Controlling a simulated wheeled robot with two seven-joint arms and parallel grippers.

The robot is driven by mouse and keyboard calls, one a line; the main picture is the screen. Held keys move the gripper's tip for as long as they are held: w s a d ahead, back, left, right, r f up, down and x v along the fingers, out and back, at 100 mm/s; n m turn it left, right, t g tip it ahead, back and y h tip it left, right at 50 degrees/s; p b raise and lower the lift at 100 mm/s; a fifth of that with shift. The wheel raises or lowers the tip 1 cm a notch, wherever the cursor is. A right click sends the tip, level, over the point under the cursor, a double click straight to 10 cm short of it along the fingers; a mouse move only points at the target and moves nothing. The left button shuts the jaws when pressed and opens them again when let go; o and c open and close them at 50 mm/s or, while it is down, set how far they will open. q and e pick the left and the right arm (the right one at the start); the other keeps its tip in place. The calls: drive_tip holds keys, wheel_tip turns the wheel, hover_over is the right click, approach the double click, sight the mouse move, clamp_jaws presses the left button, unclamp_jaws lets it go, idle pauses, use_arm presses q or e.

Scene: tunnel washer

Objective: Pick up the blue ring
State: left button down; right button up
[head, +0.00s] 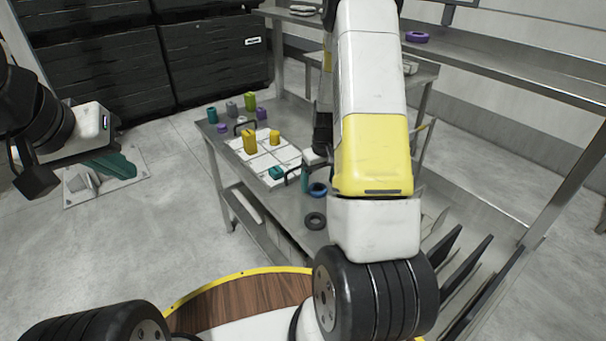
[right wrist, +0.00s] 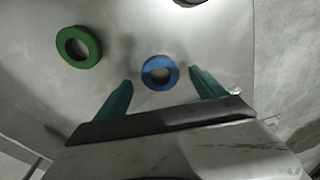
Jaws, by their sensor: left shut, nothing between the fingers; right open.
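The blue ring (head: 318,188) lies flat on the metal table, partly beside my right arm in the head view. In the right wrist view the blue ring (right wrist: 147,73) appears between the two teal fingers of my right gripper (right wrist: 161,80), near their tips. The right gripper is open with nothing held; how high it is above the ring is hard to tell. In the head view my right gripper (head: 306,178) is mostly hidden behind my arm. My left gripper (head: 120,165) is shut and empty, over the floor left of the table.
A green ring (right wrist: 65,48) lies left of the blue one in the right wrist view. A black ring (head: 315,221) lies nearer me. A white tray (head: 262,162) with yellow and teal pieces stands behind. A purple ring (head: 417,37) sits on the upper shelf. Dark upright plates (head: 465,270) stand at right.

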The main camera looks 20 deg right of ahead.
wheel_tip(320, 180, down, 2)
drive_tip(key=shift+w, duration=0.15)
drive_tip(key=c, duration=1.4)
drive_tip(key=shift+c, duration=0.3)
drive_tip(key=shift+r, duration=0.15)
